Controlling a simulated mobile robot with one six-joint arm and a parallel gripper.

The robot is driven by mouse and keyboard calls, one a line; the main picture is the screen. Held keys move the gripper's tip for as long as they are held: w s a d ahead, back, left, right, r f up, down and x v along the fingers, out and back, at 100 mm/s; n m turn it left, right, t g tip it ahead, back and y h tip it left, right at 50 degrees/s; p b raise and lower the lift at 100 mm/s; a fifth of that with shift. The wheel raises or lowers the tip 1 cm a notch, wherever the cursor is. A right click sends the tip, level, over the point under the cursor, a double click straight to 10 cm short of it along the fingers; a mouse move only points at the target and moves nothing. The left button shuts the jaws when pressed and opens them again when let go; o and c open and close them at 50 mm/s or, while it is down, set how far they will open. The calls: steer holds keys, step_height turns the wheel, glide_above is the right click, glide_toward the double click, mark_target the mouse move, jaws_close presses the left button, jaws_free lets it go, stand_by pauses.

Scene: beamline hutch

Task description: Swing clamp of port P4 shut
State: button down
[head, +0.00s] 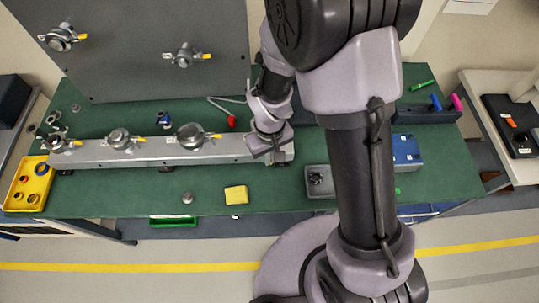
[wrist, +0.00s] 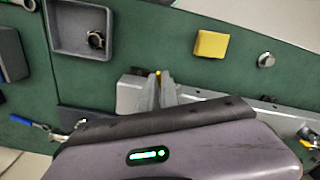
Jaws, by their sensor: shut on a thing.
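A grey rail (head: 90,152) runs along the green bench and carries several round ports with yellow-tipped clamps, such as this clamped port (head: 190,135). My gripper (head: 268,150) is low over the right end of the rail and hides what is there in the head view. In the wrist view my gripper (wrist: 167,92) is shut, with a small yellow clamp tip (wrist: 158,74) showing at its fingertips beside the grey rail end (wrist: 130,92). The rest of this clamp and its port are hidden by my gripper body. No port label is readable, so I cannot confirm P4.
A grey tray (wrist: 62,42) holding a dark round clamp part and a yellow sponge (head: 236,194) lie in front of the rail. A red-tipped tool (head: 231,121) lies behind it. A yellow bin (head: 20,196) stands at left. An upright grey panel (head: 120,75) stands behind.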

steer(key=w+d+n, duration=0.2)
steer(key=n, duration=0.1)
steer(key=w+d+n, duration=0.2)
steer(key=n, duration=0.1)
steer(key=w+d+n+p, duration=0.1)
steer(key=w+d+n, duration=0.1)
steer(key=n, duration=0.1)
steer(key=shift+w+n, duration=0.1)
steer(key=shift+n, duration=0.3)
steer(key=shift+w+d+n, duration=0.15)
steer(key=shift+w+n, duration=0.6)
steer(key=shift+n, duration=0.1)
steer(key=shift+w+d+n, duration=0.15)
steer(key=shift+w+n, duration=0.55)
steer(key=shift+n, duration=0.15)
steer(key=c, duration=1.6)
jaws_free()
